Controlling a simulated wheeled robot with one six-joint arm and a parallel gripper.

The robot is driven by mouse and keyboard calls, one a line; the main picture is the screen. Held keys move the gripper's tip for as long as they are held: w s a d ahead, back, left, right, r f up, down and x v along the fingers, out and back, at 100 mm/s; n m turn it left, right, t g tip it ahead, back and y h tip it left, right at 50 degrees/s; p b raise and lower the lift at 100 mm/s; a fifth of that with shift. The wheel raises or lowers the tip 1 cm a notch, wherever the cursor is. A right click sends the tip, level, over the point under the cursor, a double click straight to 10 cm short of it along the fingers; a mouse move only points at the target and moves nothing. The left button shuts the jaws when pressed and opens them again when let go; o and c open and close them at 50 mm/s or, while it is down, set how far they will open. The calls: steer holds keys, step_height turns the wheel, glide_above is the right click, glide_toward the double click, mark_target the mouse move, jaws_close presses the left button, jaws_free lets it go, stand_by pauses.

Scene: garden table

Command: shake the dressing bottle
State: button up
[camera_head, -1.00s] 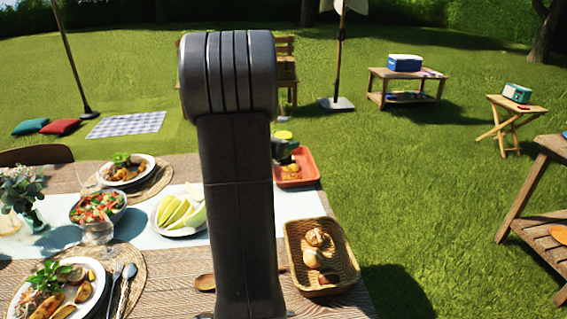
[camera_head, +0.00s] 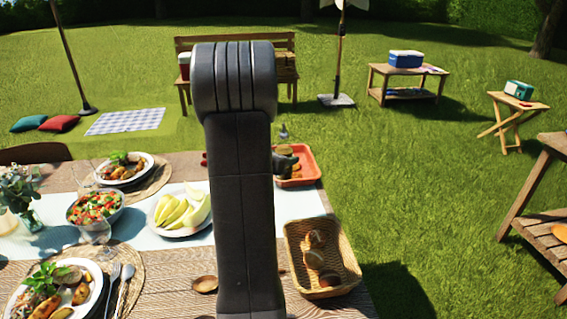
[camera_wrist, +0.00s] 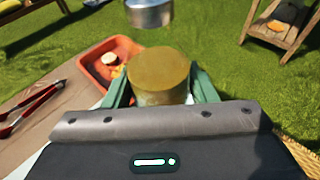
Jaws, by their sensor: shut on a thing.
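In the wrist view my gripper (camera_wrist: 161,88) has its green fingers on both sides of a round thing with an olive-yellow top, which I take for the dressing bottle (camera_wrist: 158,72). The gripper is shut on it. The lower part of the bottle is hidden behind my wrist. In the head view my own arm covers most of the gripper and bottle; only a dark part of the gripper shows beside the arm, in front of the orange tray (camera_head: 308,166).
A metal cylinder (camera_wrist: 149,13) shows beyond the bottle. Red tongs (camera_wrist: 32,108) lie on the table at left. A bread basket (camera_head: 342,265), a plate of melon (camera_head: 181,229), a salad bowl (camera_head: 96,222) and plates of food stand on the table. Grass lies beyond the table's right edge.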

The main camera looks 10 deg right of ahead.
mark_target(283, 136)
steer(key=r, duration=0.5)
steer(key=s+r, duration=0.1)
steer(key=r, duration=0.2)
steer(key=shift+s+a+r, duration=0.1)
steer(key=shift+a+r, duration=0.05)
steer(key=shift+r, duration=0.2)
steer(key=f, duration=0.8)
steer(key=shift+w, duration=0.25)
steer(key=shift+w+f, duration=0.15)
steer(key=shift+w, duration=0.2)
steer(key=shift+s+r, duration=0.35)
steer(key=shift+s, duration=0.15)
steer(key=shift+w+f, duration=0.1)
steer(key=shift+w, duration=0.05)
